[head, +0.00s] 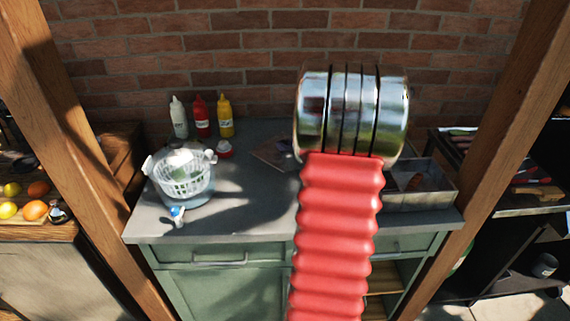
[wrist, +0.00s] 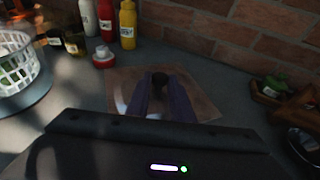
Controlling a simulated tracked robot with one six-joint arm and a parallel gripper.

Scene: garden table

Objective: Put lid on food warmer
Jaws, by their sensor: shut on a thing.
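My gripper (wrist: 163,92) shows in the wrist view with its two dark fingers close together around a small dark knob (wrist: 160,77). The knob appears to belong to a flat, brownish, shiny square plate, which looks like the lid (wrist: 200,98). I cannot tell whether it rests on the table or is just above it. In the head view the plate (head: 270,153) shows partly, left of my arm, which hides the gripper. A grey metal box with compartments (head: 440,190), likely the food warmer, stands right of my arm, open on top, its left part hidden.
A white basket (head: 186,178) stands at the left of the table (head: 235,215). White (head: 179,120), red (head: 202,118) and yellow (head: 225,118) bottles stand at the back by the brick wall. Wooden posts flank the table.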

